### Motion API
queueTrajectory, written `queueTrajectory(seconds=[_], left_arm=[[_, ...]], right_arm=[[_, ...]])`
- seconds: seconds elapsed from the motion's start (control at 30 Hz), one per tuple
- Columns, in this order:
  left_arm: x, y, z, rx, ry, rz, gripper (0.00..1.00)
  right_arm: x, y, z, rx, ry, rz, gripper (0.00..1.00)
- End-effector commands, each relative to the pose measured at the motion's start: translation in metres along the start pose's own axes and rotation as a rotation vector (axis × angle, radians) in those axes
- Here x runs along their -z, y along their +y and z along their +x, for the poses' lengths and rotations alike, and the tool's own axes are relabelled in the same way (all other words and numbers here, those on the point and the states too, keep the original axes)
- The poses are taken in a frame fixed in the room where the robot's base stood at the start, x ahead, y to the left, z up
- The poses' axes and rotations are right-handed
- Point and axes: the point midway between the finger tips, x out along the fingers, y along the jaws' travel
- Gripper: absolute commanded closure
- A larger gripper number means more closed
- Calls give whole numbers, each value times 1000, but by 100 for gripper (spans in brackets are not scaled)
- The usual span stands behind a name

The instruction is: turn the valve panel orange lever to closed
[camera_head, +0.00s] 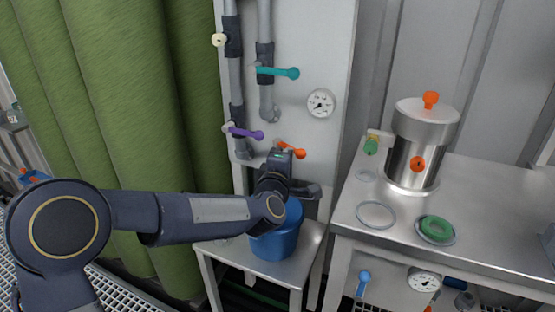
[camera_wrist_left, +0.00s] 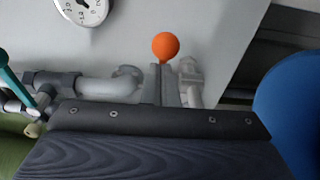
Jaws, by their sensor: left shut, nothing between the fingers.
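The orange lever (camera_head: 291,149) is on the pale valve panel (camera_head: 293,40), below the round gauge. It points right and slightly down, ending in a round knob. In the left wrist view its orange knob (camera_wrist_left: 165,45) shows just beyond the fingertips. My left gripper (camera_head: 280,156) is shut and empty, right at the lever and just below it; it also shows in the left wrist view (camera_wrist_left: 162,78). I cannot tell whether it touches the lever. The lever's pivot and pipe are partly hidden by the gripper. My right gripper is not in view.
A purple lever (camera_head: 243,132) is close to the left, and a teal lever (camera_head: 280,72) is above. A gauge (camera_head: 320,103) sits to the upper right. A blue bucket (camera_head: 277,240) stands under my wrist. A steel vessel (camera_head: 415,150) stands on the bench at right.

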Motion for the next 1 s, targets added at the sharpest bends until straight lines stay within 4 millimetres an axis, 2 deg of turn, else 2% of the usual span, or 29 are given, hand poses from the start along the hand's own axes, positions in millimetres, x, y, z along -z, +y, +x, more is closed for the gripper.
queueTrajectory(seconds=[0.13, 0.37, 1.0], left_arm=[[-14, 1, 7, 1, 84, -1, 100], [-23, 0, 18, 0, 274, -1, 100], [-34, 2, 36, -5, 260, -3, 100]], right_arm=[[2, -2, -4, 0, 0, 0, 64], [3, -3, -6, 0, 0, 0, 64], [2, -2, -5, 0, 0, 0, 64]])
